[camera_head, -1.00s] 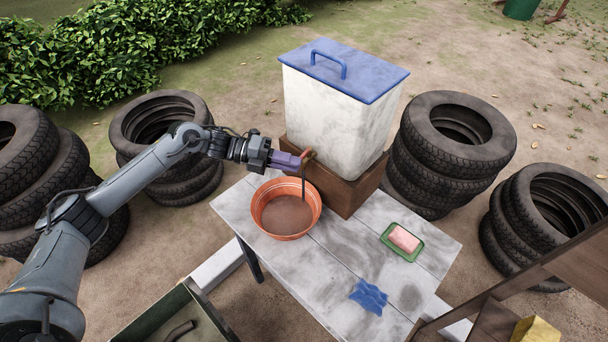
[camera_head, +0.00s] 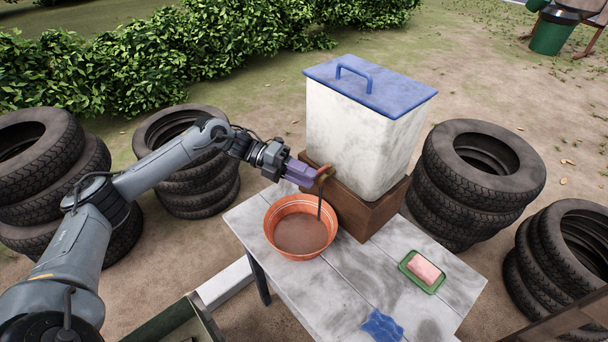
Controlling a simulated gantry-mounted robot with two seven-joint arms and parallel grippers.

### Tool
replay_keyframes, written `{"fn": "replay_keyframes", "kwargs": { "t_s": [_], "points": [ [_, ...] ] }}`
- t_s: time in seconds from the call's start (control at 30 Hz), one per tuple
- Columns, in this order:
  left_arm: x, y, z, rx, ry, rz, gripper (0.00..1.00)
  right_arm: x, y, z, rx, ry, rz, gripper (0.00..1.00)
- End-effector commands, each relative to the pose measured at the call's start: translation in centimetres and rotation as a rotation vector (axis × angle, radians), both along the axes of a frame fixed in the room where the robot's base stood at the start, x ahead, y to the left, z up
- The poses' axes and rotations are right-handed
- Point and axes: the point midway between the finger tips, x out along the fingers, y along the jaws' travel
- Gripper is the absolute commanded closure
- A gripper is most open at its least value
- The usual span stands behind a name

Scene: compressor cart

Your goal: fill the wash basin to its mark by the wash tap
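The orange wash basin (camera_head: 270,237) stands on the grey table, below the wash tap (camera_head: 324,174). The tap sticks out at the foot of a white tank (camera_head: 362,140) with a blue lid. A thin dark line (camera_head: 320,205) runs from the tap down to the basin; I cannot tell if it is water or a spout. The basin's inside looks brown, and I can make out neither its mark nor a clear water level. My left gripper (camera_head: 304,174) has its purple fingers at the tap, touching or nearly so; its grip is unclear. My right gripper is out of view.
The tank sits on a brown wooden block (camera_head: 368,217). Pink soap in a green dish (camera_head: 422,272) and a blue cloth (camera_head: 382,326) lie on the table (camera_head: 335,285) to the right. Tyre stacks (camera_head: 470,190) stand around. A green box (camera_head: 175,325) is at the front left.

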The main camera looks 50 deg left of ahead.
Motion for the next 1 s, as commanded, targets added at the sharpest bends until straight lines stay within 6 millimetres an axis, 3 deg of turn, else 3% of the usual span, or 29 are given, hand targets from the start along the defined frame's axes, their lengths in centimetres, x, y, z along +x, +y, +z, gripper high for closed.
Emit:
{"fn": "replay_keyframes", "kwargs": {
  "t_s": [0.47, 0.67, 0.9, 1.0],
  "points": [
    [-0.2, 0.7, 0.2, 0.001, -0.002, 0.002, 0.64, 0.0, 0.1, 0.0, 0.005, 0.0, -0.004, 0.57],
    [-1.2, 3.1, 0.7, 0.003, -0.002, 0.004, 0.64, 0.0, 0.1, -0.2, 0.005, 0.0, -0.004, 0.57],
    [-3.0, 7.4, 1.8, 0.003, -0.003, 0.005, 0.64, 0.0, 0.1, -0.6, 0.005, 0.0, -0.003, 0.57],
    [-3.4, 8.1, 2.1, 0.002, -0.004, 0.0, 0.64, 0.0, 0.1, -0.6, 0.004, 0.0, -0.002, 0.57]
  ]
}}
